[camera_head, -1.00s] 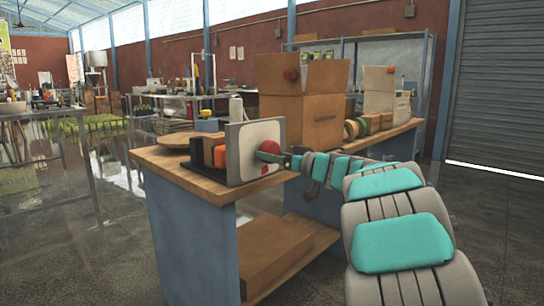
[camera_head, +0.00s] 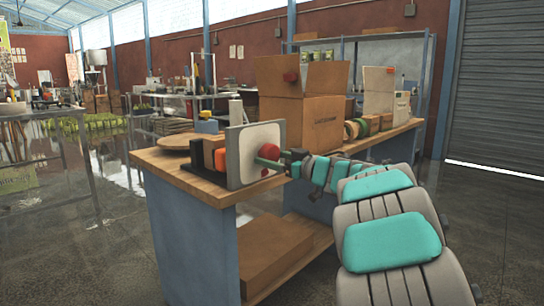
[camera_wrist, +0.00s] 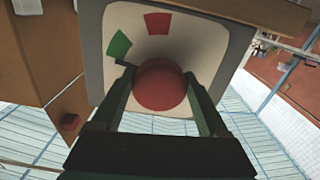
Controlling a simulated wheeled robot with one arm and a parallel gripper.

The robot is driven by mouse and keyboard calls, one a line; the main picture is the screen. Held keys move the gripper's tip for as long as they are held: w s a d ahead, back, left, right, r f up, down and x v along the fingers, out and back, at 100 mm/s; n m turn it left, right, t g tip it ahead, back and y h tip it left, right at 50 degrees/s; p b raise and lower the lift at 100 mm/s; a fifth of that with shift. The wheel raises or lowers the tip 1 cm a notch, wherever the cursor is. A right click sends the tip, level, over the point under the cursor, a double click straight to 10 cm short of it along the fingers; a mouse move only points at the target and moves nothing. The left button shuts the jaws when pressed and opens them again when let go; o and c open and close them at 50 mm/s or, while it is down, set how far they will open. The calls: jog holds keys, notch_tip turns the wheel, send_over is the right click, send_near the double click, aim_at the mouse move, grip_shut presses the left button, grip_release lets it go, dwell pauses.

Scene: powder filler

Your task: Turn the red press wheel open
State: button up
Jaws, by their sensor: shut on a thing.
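The red press wheel (camera_wrist: 160,84) is a round red knob on a pale plate (camera_wrist: 200,45) with a grey border. A short dark pointer (camera_wrist: 121,63) beside the wheel points up-left, close to the green mark (camera_wrist: 118,46). The red mark (camera_wrist: 158,22) lies farther round, at the top. My gripper (camera_wrist: 158,78) is shut on the wheel, one green finger on each side. In the head view the wheel (camera_head: 270,151) shows on the upright plate (camera_head: 245,145), partly covered by my gripper (camera_head: 269,163).
The plate stands on a wooden-topped bench (camera_head: 225,190). Dark, brown and orange blocks (camera_head: 208,155) sit behind the plate. A large open cardboard box (camera_head: 305,118) and several round rolls (camera_head: 362,126) stand to the right. Open floor lies in front of the bench.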

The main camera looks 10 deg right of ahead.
jog(key=n, duration=0.4)
jog(key=shift+w+d+n, duration=0.1)
jog(key=shift+d+n, duration=0.05)
jog(key=shift+n, duration=0.15)
jog(key=n+b, duration=0.1)
jog(key=n, duration=0.4)
jog(key=n+b, duration=0.4)
jog(key=n, duration=0.2)
jog(key=shift+w+d+n, duration=0.1)
jog(key=shift+n, duration=0.3)
jog(key=shift+r+n+b, duration=0.25)
jog(key=shift+n+b, duration=0.65)
jog(key=shift+n, duration=0.7)
jog(key=o, duration=1.2)
jog(key=shift+r, duration=0.1)
jog(key=shift+o, duration=0.2)
jog(key=v, duration=0.8)
